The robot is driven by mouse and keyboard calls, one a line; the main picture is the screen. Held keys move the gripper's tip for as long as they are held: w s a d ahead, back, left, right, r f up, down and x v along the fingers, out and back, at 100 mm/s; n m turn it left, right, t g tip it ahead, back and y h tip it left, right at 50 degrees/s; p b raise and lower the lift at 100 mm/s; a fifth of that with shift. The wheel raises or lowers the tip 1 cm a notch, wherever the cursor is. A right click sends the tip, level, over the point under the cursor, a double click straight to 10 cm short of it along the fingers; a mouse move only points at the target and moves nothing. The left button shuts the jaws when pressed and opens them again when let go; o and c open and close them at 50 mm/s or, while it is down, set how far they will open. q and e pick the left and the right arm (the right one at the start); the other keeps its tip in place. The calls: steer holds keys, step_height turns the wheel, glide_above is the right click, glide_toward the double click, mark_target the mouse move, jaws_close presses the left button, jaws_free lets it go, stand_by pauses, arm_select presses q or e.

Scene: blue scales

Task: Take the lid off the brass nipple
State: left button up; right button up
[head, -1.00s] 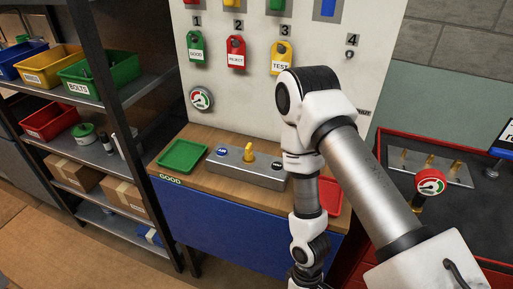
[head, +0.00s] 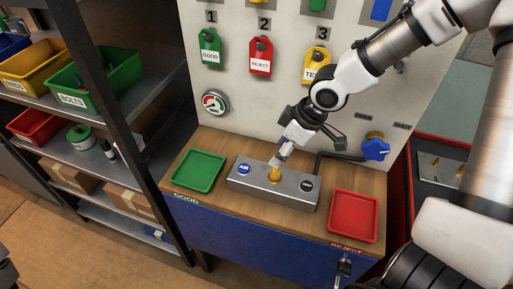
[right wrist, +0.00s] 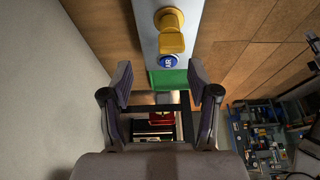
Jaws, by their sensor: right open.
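The brass nipple (head: 274,174) stands upright on the grey block in the middle of the bench. A yellow-brass piece at the same spot shows at the top of the right wrist view (right wrist: 172,40); I cannot tell where the lid ends and the nipple begins. My right gripper (head: 281,156) is just above it in the head view, pointing down, and partly hides its top. In the right wrist view its two fingers (right wrist: 160,84) are apart with nothing between them, and the brass piece lies beyond the fingertips. My left gripper is not in view.
The grey block (head: 247,191) has a blue AIR button at its left and a dark button at its right. A green tray (head: 198,186) and a red tray (head: 354,232) flank it. A panel with tags, a gauge (head: 214,102) and a blue valve (head: 376,149) rises behind.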

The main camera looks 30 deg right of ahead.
mark_target(277, 175)
steer(key=shift+t, duration=0.3)
steer(key=s+f, duration=0.1)
steer(key=s+a+f, duration=0.1)
steer(key=s+f, duration=0.1)
steer(key=w+f, duration=0.3)
steer(key=shift+w+a+b, duration=0.15)
steer(key=shift+a+b, duration=0.15)
steer(key=shift+s+r, duration=0.4)
steer(key=shift+s, duration=0.25)
steer(key=c, duration=0.8)
steer(key=shift+w+f, duration=0.2)
steer(key=shift+w, duration=0.1)
steer(key=shift+c, duration=0.4)
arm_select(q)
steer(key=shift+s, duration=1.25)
arm_select(e)
steer(key=shift+c, duration=0.3)
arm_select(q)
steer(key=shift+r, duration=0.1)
arm_select(e)
steer(key=shift+r, duration=0.15)
